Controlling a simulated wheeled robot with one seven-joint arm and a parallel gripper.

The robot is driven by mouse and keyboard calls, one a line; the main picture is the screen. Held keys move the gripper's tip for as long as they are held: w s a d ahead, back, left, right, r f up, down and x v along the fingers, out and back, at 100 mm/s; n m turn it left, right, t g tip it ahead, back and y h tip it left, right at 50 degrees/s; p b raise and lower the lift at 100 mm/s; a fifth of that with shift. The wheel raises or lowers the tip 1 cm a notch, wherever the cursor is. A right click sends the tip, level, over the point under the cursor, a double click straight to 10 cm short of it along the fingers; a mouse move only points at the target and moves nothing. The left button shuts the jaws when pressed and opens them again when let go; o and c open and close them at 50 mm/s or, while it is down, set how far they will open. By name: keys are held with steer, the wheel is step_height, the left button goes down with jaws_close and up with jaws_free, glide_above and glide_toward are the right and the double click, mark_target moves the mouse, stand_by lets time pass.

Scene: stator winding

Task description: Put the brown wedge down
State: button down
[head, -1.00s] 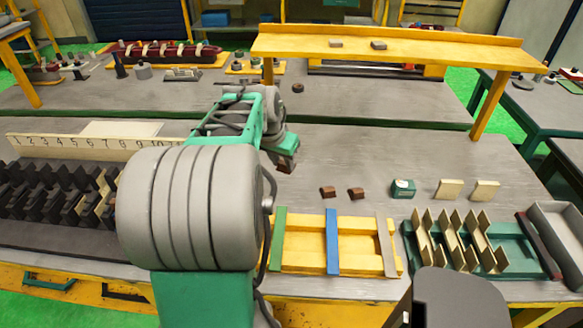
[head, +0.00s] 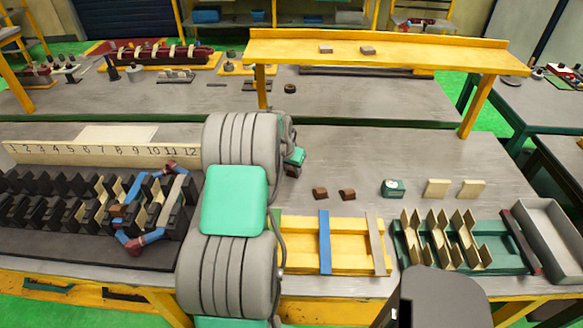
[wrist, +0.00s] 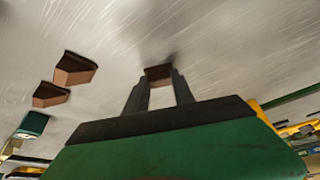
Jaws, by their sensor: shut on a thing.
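My gripper (wrist: 157,88) is shut on a brown wedge (wrist: 158,71), held between its fingertips in the wrist view. In the head view, my gripper (head: 296,163) is beyond my arm, low over the grey bench, with the held wedge (head: 292,171) dark and small at its tip. I cannot tell if the wedge touches the bench. Two more brown wedges (head: 320,193) (head: 347,195) lie side by side on the bench, to the right of and nearer than the held one. They also show at left in the wrist view (wrist: 75,68) (wrist: 50,95).
A green and white box (head: 393,188) and two cream pieces (head: 437,188) (head: 471,189) lie further right. A yellow frame (head: 295,257) and a green tray (head: 510,240) are in front. The dark slotted stator (head: 60,240) with a blue coil is at left. Bench behind my gripper is clear.

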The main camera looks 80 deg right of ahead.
steer(key=shift+f, duration=0.35)
steer(key=c, duration=1.1)
jaws_free()
steer(key=shift+r, duration=0.15)
steer(key=shift+o, duration=0.2)
steer(key=shift+r, duration=0.35)
steer(key=b+v, duration=0.2)
steer(key=v, duration=0.9)
steer(key=shift+a+r, duration=0.15)
steer(key=shift+r, duration=0.15)
steer(key=shift+w, duration=0.1)
